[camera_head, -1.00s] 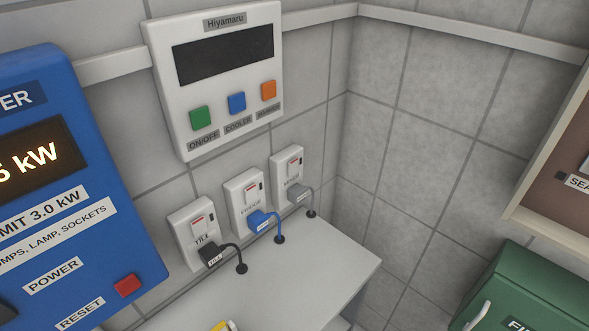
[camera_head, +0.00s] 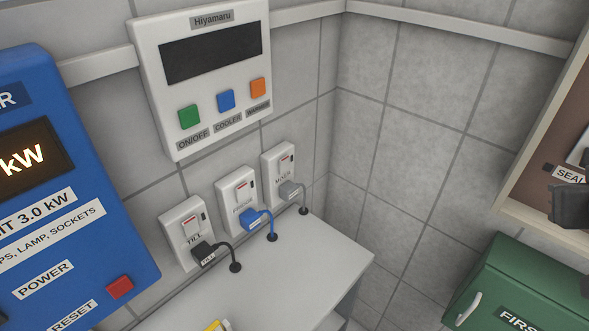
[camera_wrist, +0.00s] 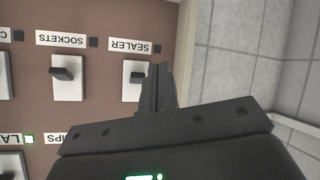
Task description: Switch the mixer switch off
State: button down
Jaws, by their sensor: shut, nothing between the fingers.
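The mixer outlet (camera_head: 278,176) is the rightmost of three white wall outlets in the head view. Its mixer switch (camera_head: 287,160) is a small rocker with red on it, above a grey plug (camera_head: 291,190) with a grey cord. Which way the rocker is tipped is too small to tell. My gripper (camera_wrist: 158,70) is shut and empty in the wrist view, in front of a panel beside the sealer switch (camera_wrist: 137,80). In the head view a dark part of my gripper (camera_head: 570,205) shows at the right edge, far from the mixer outlet.
The till outlet (camera_head: 186,234) and a blue-plugged outlet (camera_head: 238,200) stand left of the mixer outlet. A white controller (camera_head: 205,125) hangs above and a blue power box (camera_head: 75,220) is at left. A brown panel (camera_head: 545,165) and green first-aid box (camera_head: 535,285) are at right.

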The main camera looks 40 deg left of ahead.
aim_at(285, 163)
jog(key=w+a+r+n+t+y, duration=0.15)
jog(key=w+a+n+y, duration=0.35)
jog(key=a, duration=0.6)
jog(key=w+a+f+n+g+y, duration=0.1)
jog(key=a+f+n+y, duration=0.15)
jog(key=a+n, duration=0.3)
jog(key=a+f+n+g+y, duration=0.1)
jog(key=a+f+n, duration=0.25)
jog(key=a, duration=0.25)
jog(key=s+a+f+n+g+y, duration=0.4)
jog(key=s+a+f+n+g, duration=0.1)
jog(key=a+f+n, duration=0.1)
jog(key=s+a+f+n+g+y, duration=0.4)
jog(key=s+a+f+n+g, duration=0.2)
jog(key=f+n, duration=0.3)
jog(key=shift+s+f, duration=0.15)
jog(key=shift+f, duration=0.6)
jog(key=a, duration=0.4)
jog(key=a+r, duration=0.1)
jog(key=a, duration=0.8)
jog(key=shift+a+r, duration=0.1)
jog(key=shift+r, duration=0.2)
jog(key=shift+a, duration=0.35)
jog(key=shift+r, duration=0.1)
